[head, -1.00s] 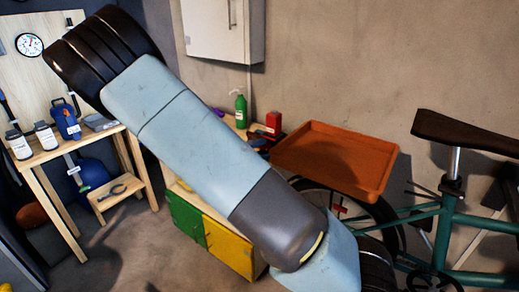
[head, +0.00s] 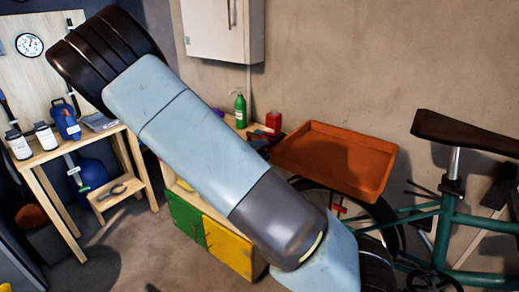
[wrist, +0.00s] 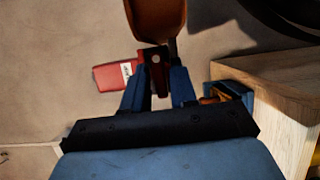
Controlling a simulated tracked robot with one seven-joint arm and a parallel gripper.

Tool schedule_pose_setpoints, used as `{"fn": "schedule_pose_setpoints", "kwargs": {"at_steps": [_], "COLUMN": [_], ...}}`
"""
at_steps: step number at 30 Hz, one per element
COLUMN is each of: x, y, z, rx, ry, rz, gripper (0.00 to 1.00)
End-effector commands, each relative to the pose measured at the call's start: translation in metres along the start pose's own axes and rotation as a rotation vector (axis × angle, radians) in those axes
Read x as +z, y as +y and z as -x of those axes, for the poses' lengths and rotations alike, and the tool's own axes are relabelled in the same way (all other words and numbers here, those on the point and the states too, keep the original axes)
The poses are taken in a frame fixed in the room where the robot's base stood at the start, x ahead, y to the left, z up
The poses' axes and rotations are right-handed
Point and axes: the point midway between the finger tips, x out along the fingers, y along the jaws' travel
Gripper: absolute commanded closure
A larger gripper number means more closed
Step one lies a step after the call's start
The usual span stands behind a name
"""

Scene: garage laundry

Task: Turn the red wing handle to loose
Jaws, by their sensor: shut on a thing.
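In the wrist view, my gripper (wrist: 157,88) has its two blue fingers closed around a dark block with a round grey spot. A flat red piece with a white label (wrist: 112,77) sticks out to the left behind the left finger; it appears to be the red wing handle, though its middle is hidden by the fingers and dark block. The label's print is too small to read. In the head view, my arm hides the gripper. A small red cross-like part (head: 339,208) shows by the bicycle wheel; I cannot tell whether it is the handle.
An orange tray (head: 310,150) sits beside the green bicycle (head: 445,230). A low wooden cabinet (head: 228,250) with green and yellow fronts holds a green bottle (head: 240,108) and a red container (head: 273,122). A wooden bench (head: 60,150) stands at left. Bare floor lies between.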

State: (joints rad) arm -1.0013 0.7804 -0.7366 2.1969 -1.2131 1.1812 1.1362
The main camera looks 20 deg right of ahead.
Motion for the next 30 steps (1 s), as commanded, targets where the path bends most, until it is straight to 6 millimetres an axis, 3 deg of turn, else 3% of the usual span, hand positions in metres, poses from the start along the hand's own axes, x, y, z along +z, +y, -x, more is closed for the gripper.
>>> {"fn": "schedule_pose_setpoints", "kwargs": {"at_steps": [11,30], "x": [0.0011,0.0035], "y": [-0.0044,-0.0091], "z": [0.0011,0.0005], "rx": [0.052,0.276], "ry": [0.002,0.004], "rz": [0.142,0.694], "gripper": [1.00,1.00]}}
